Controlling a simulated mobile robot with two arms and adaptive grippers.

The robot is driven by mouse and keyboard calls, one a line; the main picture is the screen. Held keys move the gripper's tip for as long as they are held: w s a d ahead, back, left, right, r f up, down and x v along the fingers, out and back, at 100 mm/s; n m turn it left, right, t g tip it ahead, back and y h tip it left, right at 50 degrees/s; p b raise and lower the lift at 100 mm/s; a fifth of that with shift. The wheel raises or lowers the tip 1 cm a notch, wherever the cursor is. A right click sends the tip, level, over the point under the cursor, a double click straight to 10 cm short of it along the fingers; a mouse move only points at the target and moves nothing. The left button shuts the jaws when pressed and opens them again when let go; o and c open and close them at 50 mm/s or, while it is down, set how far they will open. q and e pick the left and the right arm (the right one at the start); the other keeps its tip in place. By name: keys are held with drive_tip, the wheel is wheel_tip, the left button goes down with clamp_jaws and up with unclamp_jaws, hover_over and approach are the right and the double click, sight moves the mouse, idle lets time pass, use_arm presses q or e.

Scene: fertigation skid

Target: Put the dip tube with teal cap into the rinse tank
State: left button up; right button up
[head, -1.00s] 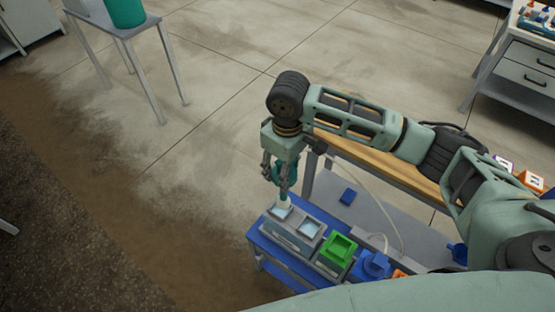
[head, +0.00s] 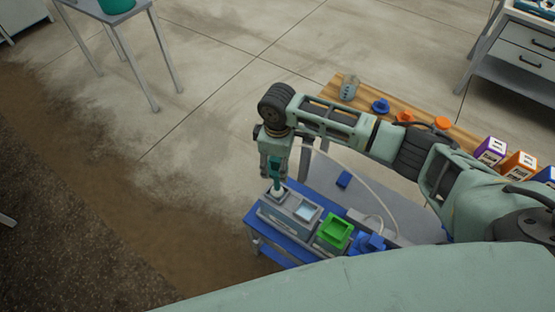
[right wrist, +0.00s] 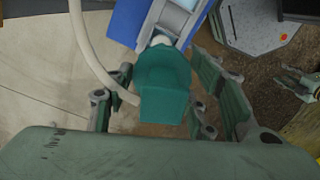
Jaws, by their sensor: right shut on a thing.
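My right gripper (head: 275,173) points down and is shut on the dip tube with teal cap (head: 275,168). In the right wrist view the teal cap (right wrist: 163,85) sits between the fingers, with a pale part beyond it. The tube's pale lower end (head: 278,190) is at the opening of the left tank (head: 271,208) of a grey pair. I cannot tell how deep it goes. The right tank (head: 303,220) of the pair has a pale blue opening. No label shows which is the rinse tank. My left gripper is not in view.
A green open container (head: 334,234) and a blue part (head: 370,243) stand right of the tanks on the blue stand (head: 270,250). A pale hose (head: 375,190) arcs behind. A wooden bench (head: 335,92) holds a jar, caps and boxes.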

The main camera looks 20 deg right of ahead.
sight(278, 185)
wheel_tip(278, 185, down, 6)
drive_tip(key=b, duration=0.2)
drive_tip(key=shift+f+b, duration=0.1)
drive_tip(key=shift+b, duration=0.3)
drive_tip(key=shift+f+b, duration=2)
drive_tip(key=shift+f, duration=1.7)
drive_tip(key=o, duration=1.7)
drive_tip(key=shift+c, duration=0.2)
drive_tip(key=shift+r, duration=0.1)
wheel_tip(278, 185, up, 12)
drive_tip(key=shift+f, duration=0.1)
